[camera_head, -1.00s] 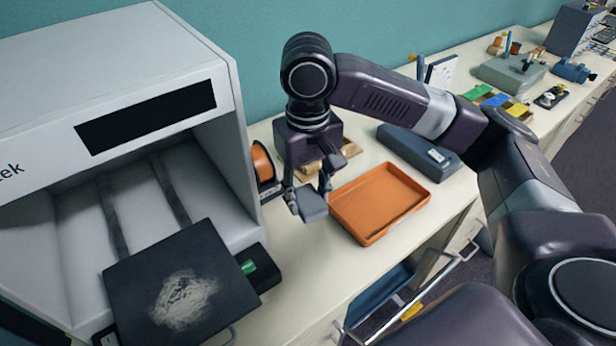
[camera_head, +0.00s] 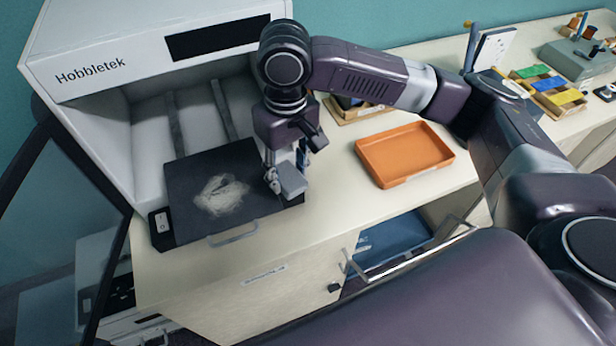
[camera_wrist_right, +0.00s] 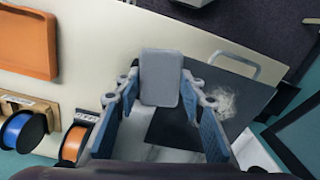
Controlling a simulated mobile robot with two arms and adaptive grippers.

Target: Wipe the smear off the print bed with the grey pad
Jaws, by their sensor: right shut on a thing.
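The print bed (camera_head: 187,180) is a dark square plate at the front of the white printer, with a pale, chalky smear (camera_head: 221,195) near its middle. My right gripper (camera_head: 284,176) is shut on the grey pad (camera_head: 292,181) and holds it over the right edge of the bed. In the right wrist view the pad (camera_wrist_right: 160,78) sits between the fingers, and the smear (camera_wrist_right: 228,103) shows to its right, partly behind a finger. The pad is beside the smear, not over it. Whether the pad touches the bed I cannot tell. My left gripper is not in view.
The white printer housing (camera_head: 95,75) rises behind the bed, and a bed handle (camera_head: 233,234) sticks out in front. An orange tray (camera_head: 405,153) lies to the right on the table. Spools (camera_wrist_right: 73,143) stand nearby in the right wrist view. The table's front strip (camera_head: 300,225) is clear.

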